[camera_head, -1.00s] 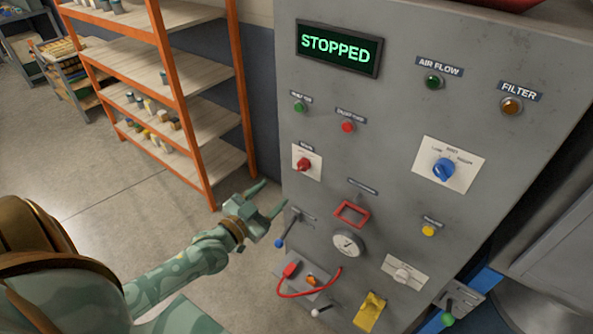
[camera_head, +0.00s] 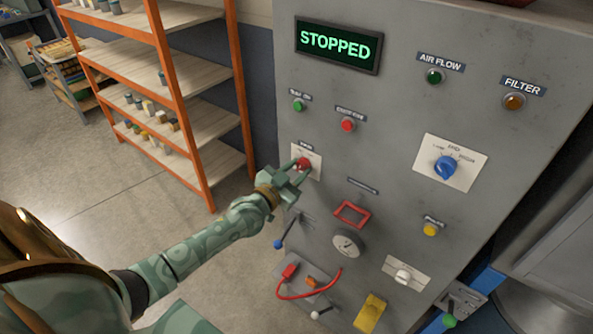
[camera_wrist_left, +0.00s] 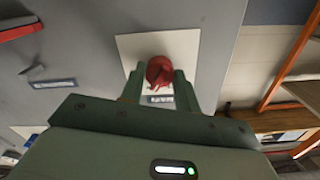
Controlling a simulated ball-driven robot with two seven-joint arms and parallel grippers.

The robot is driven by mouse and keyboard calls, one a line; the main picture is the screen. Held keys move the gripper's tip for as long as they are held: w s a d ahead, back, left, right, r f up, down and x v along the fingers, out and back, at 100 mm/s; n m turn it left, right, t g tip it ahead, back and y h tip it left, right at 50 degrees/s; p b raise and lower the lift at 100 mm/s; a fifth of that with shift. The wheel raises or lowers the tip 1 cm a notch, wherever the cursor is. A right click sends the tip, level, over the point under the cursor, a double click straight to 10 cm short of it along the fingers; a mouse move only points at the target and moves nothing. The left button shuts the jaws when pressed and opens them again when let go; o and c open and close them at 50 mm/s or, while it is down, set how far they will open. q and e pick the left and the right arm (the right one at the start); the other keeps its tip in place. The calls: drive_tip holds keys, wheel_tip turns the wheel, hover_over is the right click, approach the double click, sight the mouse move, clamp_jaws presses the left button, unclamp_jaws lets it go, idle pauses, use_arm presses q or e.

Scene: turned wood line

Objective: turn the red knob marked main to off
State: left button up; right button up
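The red knob (camera_head: 303,163) sits on a small white plate (camera_head: 315,172) on the left side of the grey panel. In the left wrist view the knob (camera_wrist_left: 160,70) shows between the two fingertips of my left gripper (camera_wrist_left: 160,73). The fingers are apart, one on each side of the knob. I cannot tell if they touch it. My right gripper is not in view.
A display (camera_head: 338,45) on the panel reads STOPPED. A blue selector knob (camera_head: 445,168), a red frame (camera_head: 351,214), a gauge (camera_head: 347,243) and a blue-tipped lever (camera_head: 283,237) stand out from the panel. Orange-framed shelves (camera_head: 180,95) stand to the left, beyond open floor.

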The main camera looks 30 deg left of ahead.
use_arm(q)
drive_tip(key=c, duration=0.3)
drive_tip(key=n+p, duration=0.1)
drive_tip(key=n, duration=0.3)
drive_tip(key=shift+r+n+p, duration=0.1)
drive_tip(key=shift+n+p, duration=0.2)
drive_tip(key=n, duration=0.3)
drive_tip(key=shift+n+p, duration=0.3)
drive_tip(key=shift+p, duration=0.05)
drive_tip(key=shift+n, duration=1.9)
drive_tip(key=shift+d, duration=0.1)
